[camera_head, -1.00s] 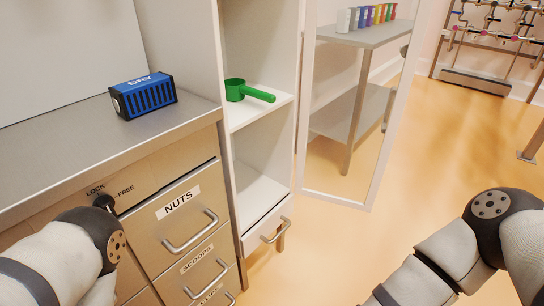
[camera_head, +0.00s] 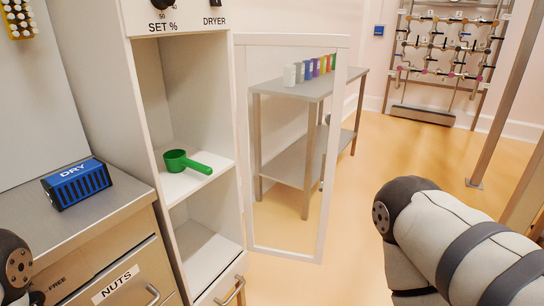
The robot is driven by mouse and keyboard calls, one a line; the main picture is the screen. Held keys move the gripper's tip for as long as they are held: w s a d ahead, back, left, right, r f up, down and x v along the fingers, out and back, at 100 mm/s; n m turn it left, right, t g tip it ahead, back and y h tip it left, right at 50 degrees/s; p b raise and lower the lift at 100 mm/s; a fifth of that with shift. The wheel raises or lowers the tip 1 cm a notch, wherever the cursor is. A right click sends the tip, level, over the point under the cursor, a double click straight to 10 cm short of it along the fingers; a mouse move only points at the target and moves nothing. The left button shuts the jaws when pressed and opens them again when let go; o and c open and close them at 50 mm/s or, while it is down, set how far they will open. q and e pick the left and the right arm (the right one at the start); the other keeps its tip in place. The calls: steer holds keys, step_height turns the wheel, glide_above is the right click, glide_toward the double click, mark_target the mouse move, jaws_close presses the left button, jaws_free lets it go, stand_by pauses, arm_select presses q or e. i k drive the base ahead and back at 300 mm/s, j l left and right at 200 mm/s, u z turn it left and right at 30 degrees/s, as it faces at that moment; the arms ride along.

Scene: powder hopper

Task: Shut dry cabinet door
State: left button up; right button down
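The dry cabinet (camera_head: 139,110) is a tall white unit left of centre, with an open front and the labels SET % and DRYER at its top. Its framed clear door (camera_head: 241,150) stands open, swung out to the right of the opening. A green scoop (camera_head: 178,162) lies on the middle shelf with its handle pointing right. My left arm shows only at the lower left edge and my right arm at the lower right. Neither gripper's fingers are in the picture.
A blue DRY box (camera_head: 76,184) sits on the metal counter (camera_head: 112,199) left of the cabinet. A grey table (camera_head: 350,85) with a row of coloured containers stands behind the door. A pipe rack (camera_head: 450,60) is at the back wall. Open floor lies right of the door.

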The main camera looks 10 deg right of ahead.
mark_target(342, 42)
steer(key=i+l+u, duration=0.2)
steer(key=l+u, duration=0.25)
steer(key=l, duration=0.45)
steer(key=l+u, duration=0.45)
steer(key=l, duration=0.5)
steer(key=l+u, duration=0.45)
steer(key=l, duration=0.5)
steer(key=i+l+u, duration=0.15)
steer(key=l+u, duration=0.25)
steer(key=l, duration=0.25)
steer(key=l+u, duration=0.35)
steer(key=l, duration=0.3)
steer(key=i+l+u, duration=0.2)
steer(key=l, duration=0.15)
steer(key=i+l+u, duration=0.2)
steer(key=k+l, duration=0.1)
